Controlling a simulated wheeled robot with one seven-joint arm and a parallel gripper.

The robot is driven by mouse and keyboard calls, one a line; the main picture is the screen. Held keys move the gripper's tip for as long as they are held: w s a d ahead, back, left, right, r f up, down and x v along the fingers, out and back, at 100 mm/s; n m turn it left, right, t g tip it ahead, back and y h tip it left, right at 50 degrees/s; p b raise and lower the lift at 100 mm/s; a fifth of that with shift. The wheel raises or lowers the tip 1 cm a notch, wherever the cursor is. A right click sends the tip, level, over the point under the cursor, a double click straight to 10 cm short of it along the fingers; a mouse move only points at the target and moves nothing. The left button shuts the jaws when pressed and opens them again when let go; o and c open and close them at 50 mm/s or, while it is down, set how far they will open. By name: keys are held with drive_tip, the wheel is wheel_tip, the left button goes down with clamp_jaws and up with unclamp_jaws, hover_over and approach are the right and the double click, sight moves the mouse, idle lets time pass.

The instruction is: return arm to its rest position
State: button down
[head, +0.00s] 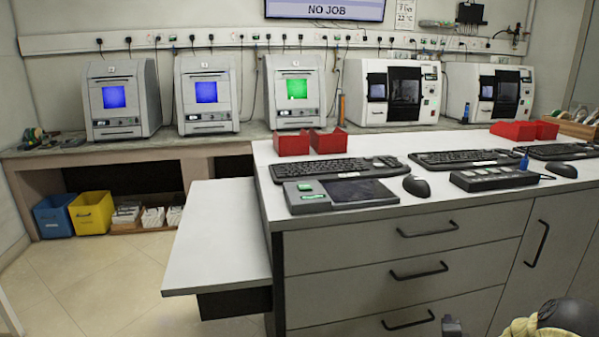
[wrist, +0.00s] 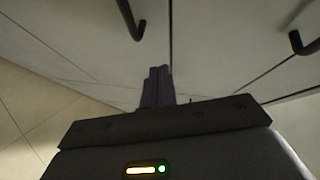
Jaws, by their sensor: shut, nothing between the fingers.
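My gripper (wrist: 157,86) shows in the wrist view with its fingers together and nothing between them. It points toward the pale drawer and cupboard fronts (wrist: 225,40) of the counter, with dark handles at the top of that view. Whether it touches the fronts I cannot tell, but no contact shows. In the head view only parts of my arm show at the bottom right edge, low in front of the counter cabinet (head: 400,250).
The counter carries keyboards (head: 335,168), a mouse (head: 416,186), a control box (head: 500,178) and red bins (head: 328,141). A side shelf (head: 220,230) juts out at its left. Machines (head: 205,95) line the back bench. Tiled floor (head: 100,270) is open at left.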

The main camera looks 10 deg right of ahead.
drive_tip(key=a+r+n+g+y, duration=0.25)
drive_tip(key=a+n, duration=0.35)
drive_tip(key=a, duration=0.4)
drive_tip(key=a+r+n+g+y, duration=0.2)
drive_tip(key=a+r+n+y, duration=0.15)
drive_tip(key=a+n, duration=0.45)
drive_tip(key=s+a+r+n+g+y, duration=0.1)
drive_tip(key=s+a+r+n+g, duration=0.3)
drive_tip(key=s+a, duration=0.55)
drive_tip(key=s+a+r+n+g+y, duration=0.1)
drive_tip(key=s+a+r+n+g, duration=0.2)
drive_tip(key=s+a, duration=0.65)
drive_tip(key=w+p+v, duration=0.2)
drive_tip(key=p+v, duration=1.1)
drive_tip(key=w+r+p+v, duration=0.1)
drive_tip(key=w+p+v, duration=0.1)
drive_tip(key=p+v, duration=1.1)
drive_tip(key=shift+w+d+r+p, duration=0.2)
drive_tip(key=shift+d+r+p, duration=0.05)
drive_tip(key=shift+d+p, duration=0.15)
drive_tip(key=shift+w, duration=0.1)
